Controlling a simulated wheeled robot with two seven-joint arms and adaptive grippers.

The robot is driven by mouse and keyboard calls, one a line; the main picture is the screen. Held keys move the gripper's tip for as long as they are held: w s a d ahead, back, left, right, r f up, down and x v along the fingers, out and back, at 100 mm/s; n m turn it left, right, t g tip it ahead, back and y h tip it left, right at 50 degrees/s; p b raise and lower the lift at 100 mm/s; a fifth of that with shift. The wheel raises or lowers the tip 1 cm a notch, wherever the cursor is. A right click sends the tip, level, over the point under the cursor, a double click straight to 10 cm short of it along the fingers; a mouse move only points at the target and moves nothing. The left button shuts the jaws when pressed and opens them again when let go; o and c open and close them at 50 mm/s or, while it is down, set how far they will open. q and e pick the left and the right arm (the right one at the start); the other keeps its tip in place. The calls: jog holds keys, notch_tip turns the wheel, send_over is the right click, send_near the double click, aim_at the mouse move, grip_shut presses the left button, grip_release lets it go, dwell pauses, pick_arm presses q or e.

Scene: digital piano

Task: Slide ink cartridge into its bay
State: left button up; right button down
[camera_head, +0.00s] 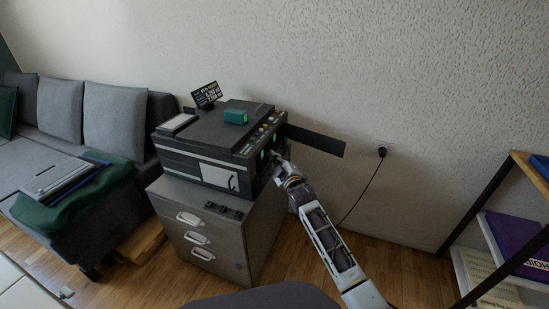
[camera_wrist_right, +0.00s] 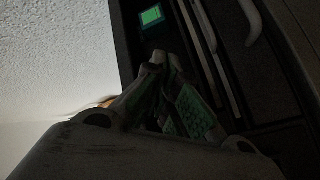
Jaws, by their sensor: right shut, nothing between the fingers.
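The dark printer (camera_head: 212,150) stands on a grey drawer cabinet. A dark flap (camera_head: 316,140) sticks out to the right from its right side. Small green patches (camera_head: 275,139) show on that side; one shows as a bright green square (camera_wrist_right: 151,15) in the right wrist view. My right gripper (camera_head: 276,156) is at the printer's right side, below the flap. In the wrist view its fingers (camera_wrist_right: 164,62) are shut and empty, close to the dark face. My left gripper is out of view.
The cabinet (camera_head: 206,208) has several drawers with pale handles. A grey sofa (camera_head: 110,120) is at left. A cable hangs from a wall socket (camera_head: 382,151) right of the printer. A shelf (camera_head: 497,240) stands at far right.

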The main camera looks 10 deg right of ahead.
jog(key=shift+d, duration=0.1)
jog(key=s+d+p, duration=0.1)
jog(key=d, duration=0.1)
jog(key=s+d+p, duration=0.1)
jog(key=d+p, duration=0.1)
jog(key=shift+s, duration=0.4)
dwell(0.3)
jog(key=shift+f, duration=0.1)
